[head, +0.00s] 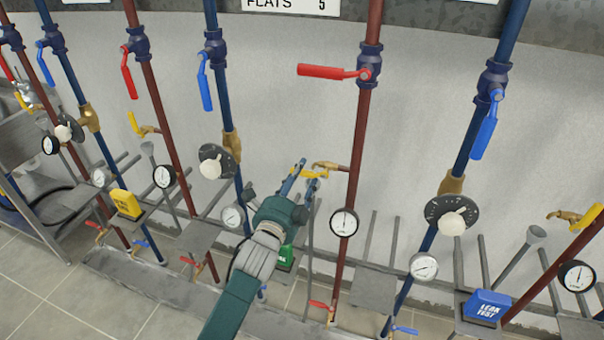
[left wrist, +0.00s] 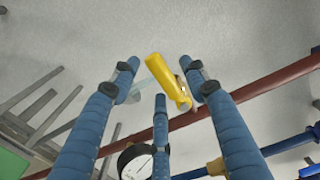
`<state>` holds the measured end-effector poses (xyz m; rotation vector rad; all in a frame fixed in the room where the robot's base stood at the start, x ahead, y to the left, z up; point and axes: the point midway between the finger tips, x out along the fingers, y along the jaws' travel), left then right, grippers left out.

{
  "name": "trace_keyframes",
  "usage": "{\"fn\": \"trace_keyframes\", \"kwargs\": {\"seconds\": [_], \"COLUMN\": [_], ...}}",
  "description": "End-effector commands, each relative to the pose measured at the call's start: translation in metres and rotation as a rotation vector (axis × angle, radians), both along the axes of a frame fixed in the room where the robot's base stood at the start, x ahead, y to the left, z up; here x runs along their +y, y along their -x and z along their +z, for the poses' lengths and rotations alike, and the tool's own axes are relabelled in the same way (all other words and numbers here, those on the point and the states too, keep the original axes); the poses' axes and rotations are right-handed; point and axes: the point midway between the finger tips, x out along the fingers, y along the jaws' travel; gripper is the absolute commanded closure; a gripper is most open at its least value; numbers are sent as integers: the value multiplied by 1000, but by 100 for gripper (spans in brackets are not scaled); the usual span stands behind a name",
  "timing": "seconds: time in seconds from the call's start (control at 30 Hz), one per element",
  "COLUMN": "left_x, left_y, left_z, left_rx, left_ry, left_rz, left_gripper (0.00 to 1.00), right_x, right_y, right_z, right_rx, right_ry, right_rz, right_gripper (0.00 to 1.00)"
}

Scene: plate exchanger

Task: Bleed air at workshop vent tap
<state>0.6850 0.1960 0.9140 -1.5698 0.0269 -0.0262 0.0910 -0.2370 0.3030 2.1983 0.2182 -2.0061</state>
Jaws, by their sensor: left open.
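A brass vent tap (head: 331,166) with a yellow lever (head: 313,174) sticks out to the left from a red pipe in the middle of the head view. My left gripper (head: 304,179) is open, with its blue fingertips at the lever. In the left wrist view the yellow lever (left wrist: 167,80) lies slanted between the spread fingertips (left wrist: 160,78); I cannot tell whether they touch it. Part of the tap body is hidden behind the lever and a finger there. The tap's own label is not in view. My right gripper is not in view.
Similar yellow-levered taps show at left (head: 143,129) and right (head: 578,215). A red-handled valve (head: 333,72) sits above on the same pipe, and a gauge (head: 344,222) below. A green box (head: 286,258) is below my gripper. A sign above reads "FLATS 5" (head: 290,5).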

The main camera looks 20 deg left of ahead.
Motion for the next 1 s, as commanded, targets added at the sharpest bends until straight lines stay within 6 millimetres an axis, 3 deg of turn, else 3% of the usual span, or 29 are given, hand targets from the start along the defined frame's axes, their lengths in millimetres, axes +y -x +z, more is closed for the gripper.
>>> {"fn": "trace_keyframes", "kwargs": {"seconds": [0.13,0.43,0.67,1.0], "left_x": [0,-1,-1,-1], "left_y": [-12,-14,-13,-13], "left_z": [0,0,0,1], "left_rx": [-1,0,0,0], "left_ry": [1,1,1,-17], "left_rz": [0,0,-1,-1], "left_gripper": [55,55,99,100], "right_x": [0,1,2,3], "right_y": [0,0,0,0], "right_z": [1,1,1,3], "right_rx": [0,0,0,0], "right_ry": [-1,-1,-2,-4], "right_rz": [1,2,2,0], "right_gripper": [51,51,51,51]}}
